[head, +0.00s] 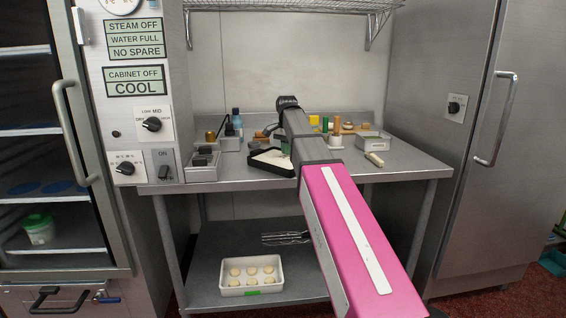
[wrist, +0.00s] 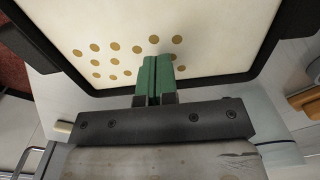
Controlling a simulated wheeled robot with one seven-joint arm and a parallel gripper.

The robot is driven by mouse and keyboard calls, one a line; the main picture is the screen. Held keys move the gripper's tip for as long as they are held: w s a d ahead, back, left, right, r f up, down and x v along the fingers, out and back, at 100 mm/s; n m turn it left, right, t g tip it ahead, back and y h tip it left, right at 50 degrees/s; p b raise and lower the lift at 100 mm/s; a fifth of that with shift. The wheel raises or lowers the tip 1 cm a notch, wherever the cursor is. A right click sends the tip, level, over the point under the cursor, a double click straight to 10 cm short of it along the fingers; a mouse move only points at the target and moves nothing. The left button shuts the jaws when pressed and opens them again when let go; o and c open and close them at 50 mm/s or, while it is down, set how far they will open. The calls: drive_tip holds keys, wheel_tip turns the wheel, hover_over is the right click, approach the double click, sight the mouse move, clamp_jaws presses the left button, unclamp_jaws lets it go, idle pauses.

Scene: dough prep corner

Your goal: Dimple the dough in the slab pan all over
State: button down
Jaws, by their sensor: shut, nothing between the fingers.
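The pale dough (wrist: 215,45) lies in the black slab pan (wrist: 100,91), which fills the upper part of the wrist view. Several round brown dimples (wrist: 137,49) run in rows across the left and middle of the dough's near part. The dough's upper area and right end look smooth. My gripper (wrist: 157,65) has green fingers pressed together, empty, with the tips over the dough by the dimples at the pan's near side. Whether they touch it I cannot tell. In the head view the dough (head: 266,163) and pan (head: 257,168) are partly hidden by my arm.
The pan stands on a steel table (head: 226,184) with bottles and small containers behind it. A grey container (head: 373,144) and a wooden-handled tool (head: 375,159) lie to the right.

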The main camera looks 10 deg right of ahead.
drive_tip(key=shift+r, duration=0.95)
drive_tip(key=shift+s, duration=0.1)
hover_over(288, 166)
drive_tip(key=shift+f, duration=0.35)
idle(0.5)
drive_tip(key=shift+f, duration=1.15)
idle(0.3)
